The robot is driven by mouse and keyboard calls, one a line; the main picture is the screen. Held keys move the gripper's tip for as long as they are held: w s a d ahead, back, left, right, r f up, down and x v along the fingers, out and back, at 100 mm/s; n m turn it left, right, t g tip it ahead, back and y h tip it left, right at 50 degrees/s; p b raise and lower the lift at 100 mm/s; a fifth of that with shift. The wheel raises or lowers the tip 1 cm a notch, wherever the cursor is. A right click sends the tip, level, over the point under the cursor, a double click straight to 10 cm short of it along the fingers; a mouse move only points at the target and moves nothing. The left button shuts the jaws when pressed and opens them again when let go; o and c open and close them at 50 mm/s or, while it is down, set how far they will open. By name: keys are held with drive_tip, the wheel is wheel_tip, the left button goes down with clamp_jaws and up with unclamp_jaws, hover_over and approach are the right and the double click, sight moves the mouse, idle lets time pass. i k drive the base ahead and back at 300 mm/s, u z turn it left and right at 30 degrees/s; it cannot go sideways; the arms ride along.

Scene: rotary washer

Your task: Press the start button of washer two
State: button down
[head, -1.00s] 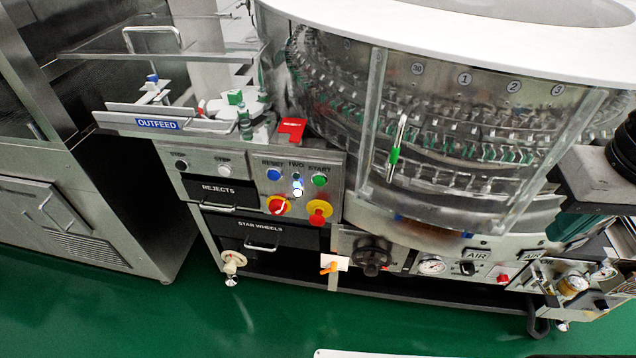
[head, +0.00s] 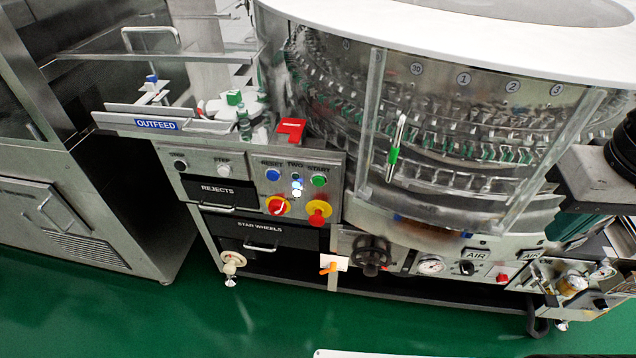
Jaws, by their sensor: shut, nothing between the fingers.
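The panel marked TWO (head: 335,185) is on the front of the rotary washer, left of the clear curved guard. Its green START button (head: 319,181) is at the upper right, under the START label. A blue RESET button (head: 273,175) is at the upper left. Between them is a column of small lamps (head: 297,185), with blue and white light showing. Below are a red switch on a yellow ring (head: 278,205) and a red knob on a yellow base (head: 318,212). Nothing covers the START button. My gripper is not in this view.
A second small panel with a black button (head: 180,165) and a STEP button (head: 223,170) is to the left. A red block (head: 291,130) sits above the panel. The clear guard (head: 375,120) bulges out on the right. Green floor (head: 200,325) is open in front.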

sight(318, 181)
drive_tip(key=u, duration=2.85)
drive_tip(key=k, duration=0.4)
drive_tip(key=z, duration=2.85)
